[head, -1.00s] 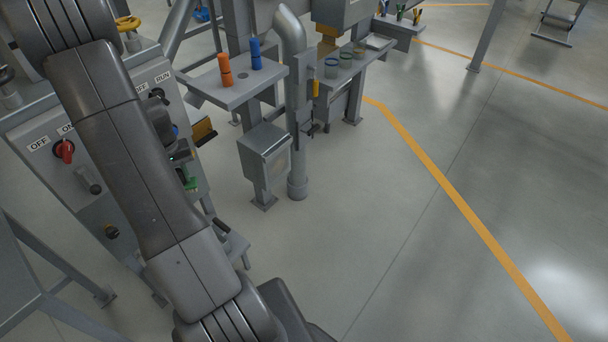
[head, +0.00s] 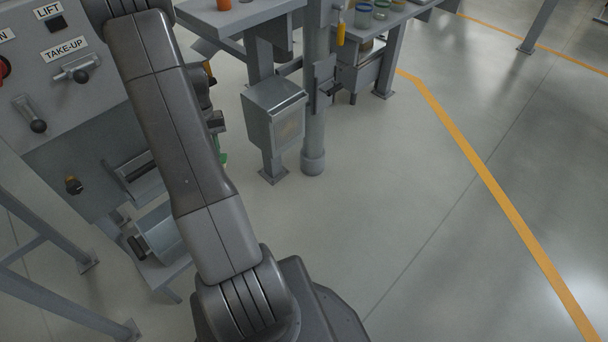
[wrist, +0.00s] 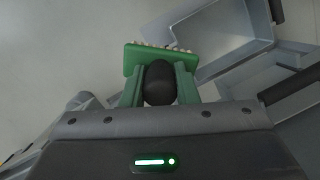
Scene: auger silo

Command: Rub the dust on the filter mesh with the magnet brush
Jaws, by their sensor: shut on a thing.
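My gripper (wrist: 159,90) is shut on the black handle (wrist: 160,84) of the magnet brush. The brush's green block (wrist: 135,60) lies just beyond the fingertips in the wrist view, with pale bristles along its far edge. In the head view my arm hides most of the gripper; only a bit of green shows beside the arm. I cannot make out the filter mesh or its dust for certain in either view. The brush is apart from the grey trays in the wrist picture, or only overlaps their edge; contact cannot be told.
Grey open trays with dark handles sit at the right of the wrist view (wrist: 235,42) and low beside the control panel (head: 85,60). A grey box (head: 275,110) on a post and a vertical pipe (head: 314,130) stand ahead. Open floor lies right.

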